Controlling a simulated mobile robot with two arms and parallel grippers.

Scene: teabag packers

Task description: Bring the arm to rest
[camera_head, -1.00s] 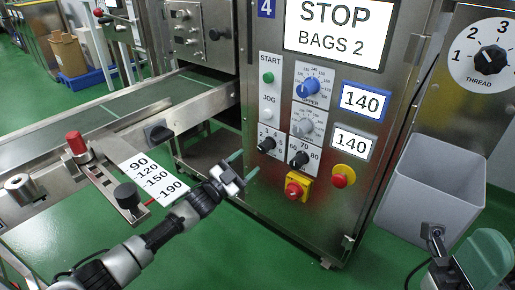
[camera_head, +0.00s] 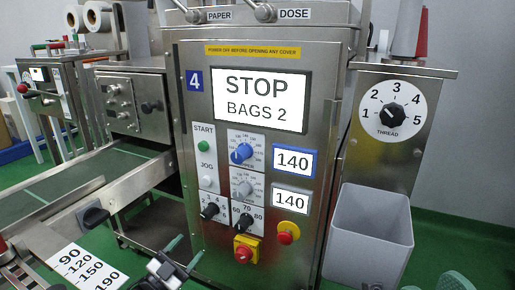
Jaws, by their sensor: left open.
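My left gripper (camera_head: 184,252) shows at the bottom of the view, left of centre, its arm cut off by the lower edge. Its two greenish fingers stand apart with nothing seen between them. It is in front of the lower left part of the steel control cabinet (camera_head: 217,268); I cannot tell the exact gap. The cabinet's screen (camera_head: 260,101) reads STOP, BAGS 2.
A conveyor (camera_head: 85,180) runs at the left, with a scale plate (camera_head: 88,268) marked 90 to 190 below it. A grey bin (camera_head: 368,232) stands right of the cabinet, under the THREAD dial (camera_head: 390,113). A red stop button (camera_head: 243,253) sits low on the cabinet. Green floor shows at the right.

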